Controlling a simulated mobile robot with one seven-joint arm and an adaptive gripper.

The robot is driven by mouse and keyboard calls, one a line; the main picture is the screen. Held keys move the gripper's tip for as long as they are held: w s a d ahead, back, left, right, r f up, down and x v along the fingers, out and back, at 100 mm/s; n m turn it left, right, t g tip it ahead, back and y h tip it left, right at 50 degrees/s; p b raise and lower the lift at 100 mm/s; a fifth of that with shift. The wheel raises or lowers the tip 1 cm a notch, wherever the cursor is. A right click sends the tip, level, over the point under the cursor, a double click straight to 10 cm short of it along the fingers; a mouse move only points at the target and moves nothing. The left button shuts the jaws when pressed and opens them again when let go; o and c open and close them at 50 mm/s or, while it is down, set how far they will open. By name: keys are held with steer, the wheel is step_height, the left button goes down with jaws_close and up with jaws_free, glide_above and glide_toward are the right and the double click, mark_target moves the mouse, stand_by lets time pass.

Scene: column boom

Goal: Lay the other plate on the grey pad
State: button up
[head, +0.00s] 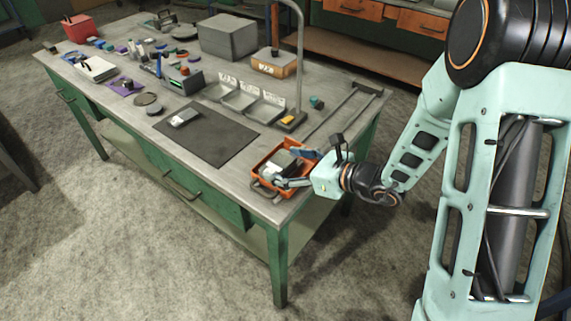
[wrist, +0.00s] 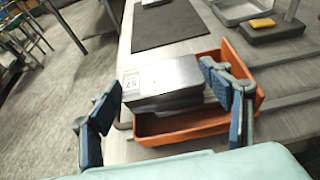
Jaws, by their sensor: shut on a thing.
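A grey metal plate (wrist: 165,76) with a white label on its left end lies between the blue pads of my gripper (wrist: 160,92), which is shut on it. The plate is over the orange tray (wrist: 185,137); whether it still touches anything below is unclear. In the head view, my gripper (head: 282,178) reaches into the tray (head: 256,171) at the bench's near right corner, partly covering the plate. The dark grey pad (head: 215,143) lies flat to the left of the tray. Another labelled metal plate (head: 185,117) rests on the pad's far left part.
Grey bins (head: 239,101) stand behind the pad, beside a metal post (head: 301,60) whose base holds a yellow block (head: 288,119). Metal rails (head: 335,108) lie right of the post. Most of the pad is bare.

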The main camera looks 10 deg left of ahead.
steer(key=o, duration=1.8)
steer(key=shift+d+r+p, duration=0.2)
steer(key=shift+r+p, duration=0.3)
steer(key=shift+p, duration=0.1)
steer(key=v, duration=1.1)
steer(key=shift+s+d, duration=0.25)
